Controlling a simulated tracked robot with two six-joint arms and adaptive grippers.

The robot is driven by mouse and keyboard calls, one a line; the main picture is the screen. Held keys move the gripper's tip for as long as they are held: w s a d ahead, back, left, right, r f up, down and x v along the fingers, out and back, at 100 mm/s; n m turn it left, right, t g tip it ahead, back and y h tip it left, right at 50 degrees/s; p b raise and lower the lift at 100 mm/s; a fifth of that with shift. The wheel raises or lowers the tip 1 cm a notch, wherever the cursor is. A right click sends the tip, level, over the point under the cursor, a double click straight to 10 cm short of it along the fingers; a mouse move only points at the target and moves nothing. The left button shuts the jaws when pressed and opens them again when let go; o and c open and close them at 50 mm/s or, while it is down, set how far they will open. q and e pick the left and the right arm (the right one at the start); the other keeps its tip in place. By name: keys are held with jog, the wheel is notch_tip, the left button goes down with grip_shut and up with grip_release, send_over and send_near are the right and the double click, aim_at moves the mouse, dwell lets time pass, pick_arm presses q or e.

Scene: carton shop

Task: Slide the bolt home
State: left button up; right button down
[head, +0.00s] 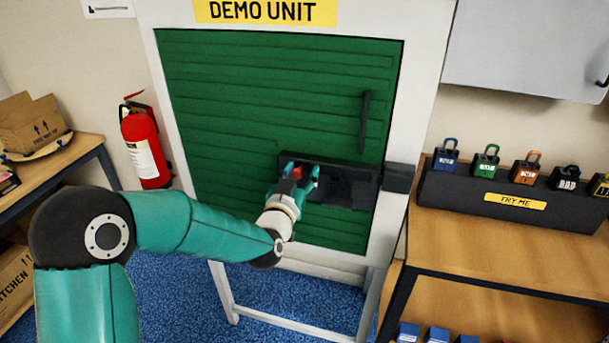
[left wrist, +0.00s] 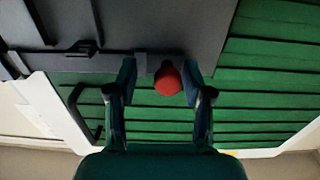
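The bolt's red knob (head: 297,173) shows at the left part of a dark bolt plate (head: 350,191) on the green door (head: 215,120). A dark keeper block (head: 399,178) sits on the white frame to the right of the plate. My left gripper (head: 299,176) is at the knob. In the left wrist view the red knob (left wrist: 167,79) is between the two fingertips of my left gripper (left wrist: 160,80). The fingers stand apart, with a clear gap on the left side of the knob. My right gripper is not in view.
A vertical black handle (head: 364,121) is on the door above the bolt. A red fire extinguisher (head: 146,145) hangs at the left. A wooden bench (head: 490,245) with a rack of padlocks (head: 440,195) stands at the right.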

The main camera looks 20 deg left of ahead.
pick_arm(q)
jog(key=shift+a, duration=0.15)
jog(key=shift+s, duration=0.1)
jog(key=s, duration=1.1)
jog(key=shift+s+d, duration=0.25)
jog(key=shift+s, duration=0.15)
jog(key=shift+f, duration=0.1)
